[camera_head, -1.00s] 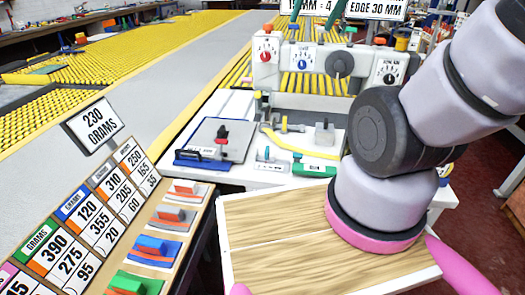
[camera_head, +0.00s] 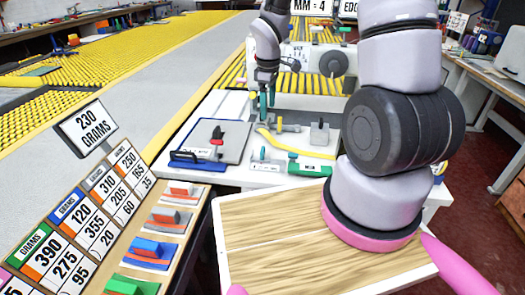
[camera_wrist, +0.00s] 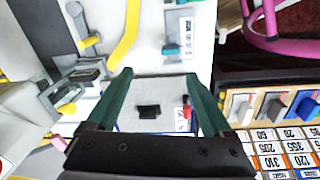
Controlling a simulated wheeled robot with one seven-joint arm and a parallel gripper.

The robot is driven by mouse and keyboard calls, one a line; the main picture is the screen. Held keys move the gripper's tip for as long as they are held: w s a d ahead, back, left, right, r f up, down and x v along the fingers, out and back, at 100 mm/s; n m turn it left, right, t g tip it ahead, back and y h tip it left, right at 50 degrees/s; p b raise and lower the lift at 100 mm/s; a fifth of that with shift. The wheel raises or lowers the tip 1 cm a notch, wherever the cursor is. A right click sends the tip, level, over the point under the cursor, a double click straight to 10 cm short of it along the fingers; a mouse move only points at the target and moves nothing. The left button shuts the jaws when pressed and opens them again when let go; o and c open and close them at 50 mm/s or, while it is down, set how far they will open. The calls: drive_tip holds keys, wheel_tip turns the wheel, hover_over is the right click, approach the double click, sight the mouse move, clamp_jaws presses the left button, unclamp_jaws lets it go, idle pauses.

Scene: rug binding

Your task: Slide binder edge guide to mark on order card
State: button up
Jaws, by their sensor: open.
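The order card (camera_head: 318,7) stands at the back top edge, partly cut off and partly hidden by my arm; "MM = 4" and "EDG" can be read. A small teal-knobbed piece by a white printed scale (camera_head: 270,168) on the machine's bed may be the binder edge guide; I cannot be sure. The teal piece shows at the top of the wrist view (camera_wrist: 172,49). My gripper (camera_head: 267,100) points down over the bed, behind that piece. Its teal fingers (camera_wrist: 158,76) are apart, with nothing held between them.
A yellow strip (camera_head: 295,147) crosses the bed. The weight board (camera_head: 75,230) stands front left.

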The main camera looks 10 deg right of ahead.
sight(263, 149)
drive_tip(key=f, duration=0.2)
drive_tip(key=a+f+n, duration=0.1)
drive_tip(key=f, duration=0.1)
drive_tip(key=a+f+n+g, duration=0.1)
drive_tip(key=f, duration=0.2)
drive_tip(key=shift+s+f, duration=0.1)
drive_tip(key=shift+s, duration=0.05)
wheel_tip(263, 149, down, 10)
drive_tip(key=shift+f, duration=0.2)
drive_tip(key=shift+d, duration=0.1)
clamp_jaws()
